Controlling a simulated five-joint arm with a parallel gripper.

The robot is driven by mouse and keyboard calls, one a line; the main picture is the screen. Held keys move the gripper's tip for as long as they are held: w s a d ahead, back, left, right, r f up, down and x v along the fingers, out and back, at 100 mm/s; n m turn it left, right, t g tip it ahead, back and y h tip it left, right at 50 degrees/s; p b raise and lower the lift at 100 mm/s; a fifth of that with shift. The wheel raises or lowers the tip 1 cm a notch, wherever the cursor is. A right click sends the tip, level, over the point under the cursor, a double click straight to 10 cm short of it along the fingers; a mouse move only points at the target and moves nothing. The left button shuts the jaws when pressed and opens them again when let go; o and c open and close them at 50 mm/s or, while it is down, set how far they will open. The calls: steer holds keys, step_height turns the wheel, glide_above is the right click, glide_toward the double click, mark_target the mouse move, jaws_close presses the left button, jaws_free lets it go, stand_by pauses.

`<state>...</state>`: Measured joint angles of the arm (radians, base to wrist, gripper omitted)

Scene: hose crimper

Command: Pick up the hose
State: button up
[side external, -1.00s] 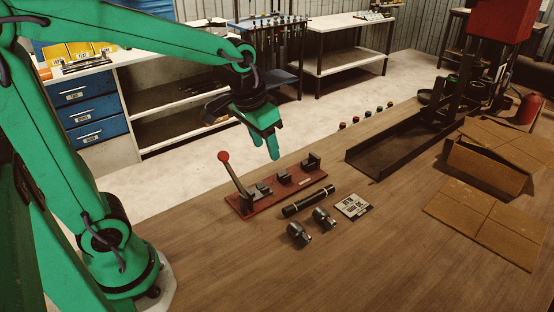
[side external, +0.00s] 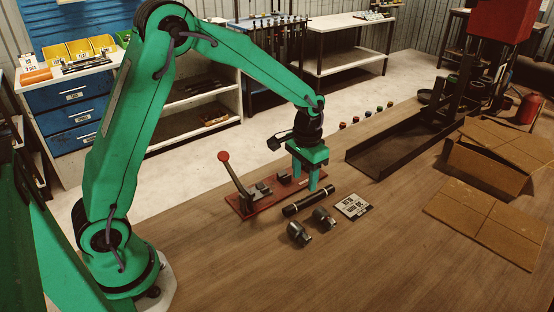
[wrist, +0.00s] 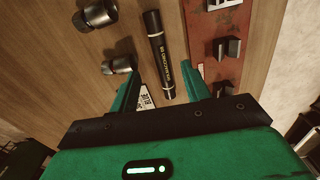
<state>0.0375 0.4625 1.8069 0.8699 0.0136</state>
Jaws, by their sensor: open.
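The hose (side external: 308,200) is a short black tube lying on the wooden table, in front of the red crimper base. In the wrist view the hose (wrist: 158,55) shows yellow lettering and bands, with its near end between my two fingers. My green gripper (side external: 304,182) points down just behind and above the hose in the side view. In the wrist view my gripper (wrist: 164,83) has its fingers spread wide, with nothing held. The red crimper base (side external: 262,203) carries a lever with a red knob (side external: 223,156) and dark blocks.
Two dark metal fittings (side external: 299,234) (side external: 324,218) lie in front of the hose. A printed card (side external: 353,205) lies to its right. A dark metal tray (side external: 400,147) and open cardboard box (side external: 487,160) stand further right. The front of the table is clear.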

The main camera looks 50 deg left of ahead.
mark_target(304, 199)
steer(key=shift+f, duration=0.25)
steer(key=shift+f, duration=1.2)
steer(key=shift+f, duration=0.1)
steer(key=shift+w+f, duration=0.2)
steer(key=shift+f, duration=2.3)
steer(key=shift+c, duration=0.2)
jaws_close()
